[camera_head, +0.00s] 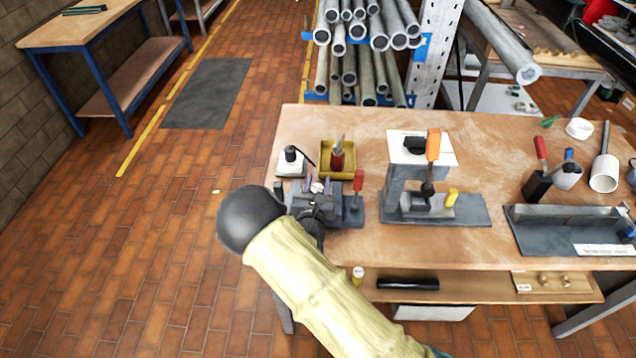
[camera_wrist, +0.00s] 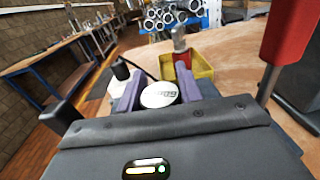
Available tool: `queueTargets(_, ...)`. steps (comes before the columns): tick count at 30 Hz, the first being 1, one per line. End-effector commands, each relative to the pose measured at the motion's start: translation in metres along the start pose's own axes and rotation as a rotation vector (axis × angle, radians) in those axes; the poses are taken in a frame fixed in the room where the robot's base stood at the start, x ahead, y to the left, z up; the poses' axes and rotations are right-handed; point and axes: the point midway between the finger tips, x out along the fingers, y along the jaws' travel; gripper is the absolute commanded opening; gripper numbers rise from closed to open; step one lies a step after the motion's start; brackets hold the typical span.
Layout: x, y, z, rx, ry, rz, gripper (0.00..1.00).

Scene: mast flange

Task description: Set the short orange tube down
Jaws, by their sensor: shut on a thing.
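My gripper (camera_head: 316,186) is at the left end of the workbench, low by the red-handled clamp. In the wrist view its two purple fingers (camera_wrist: 159,92) are closed on a white round-topped thing (camera_wrist: 160,96) with dark print. No orange shows on this held piece, so I cannot tell if it is the short orange tube. Its lower part is hidden by my gripper, and I cannot tell whether it touches the bench. An upright orange piece (camera_head: 433,145) shows on the grey fixture to the right; it looks like a handle.
A yellow tray (camera_head: 325,166) holding a red bottle (camera_head: 338,160) stands just behind my gripper. A white block with a black knob (camera_head: 290,156) is at left. The red clamp handle (camera_head: 358,181) rises close at right.

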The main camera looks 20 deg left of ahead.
Motion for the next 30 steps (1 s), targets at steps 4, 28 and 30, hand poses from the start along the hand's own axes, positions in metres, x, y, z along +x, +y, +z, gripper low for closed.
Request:
queueTargets(4, 0.0, 0.0, -0.002, 0.0, 0.0, 0.0, 0.45)
queueTargets(28, -0.056, 0.001, -0.002, -0.001, 0.002, 0.002, 0.57)
queueTargets(30, -0.07, 0.001, -0.002, -0.001, 0.002, 0.002, 0.57)
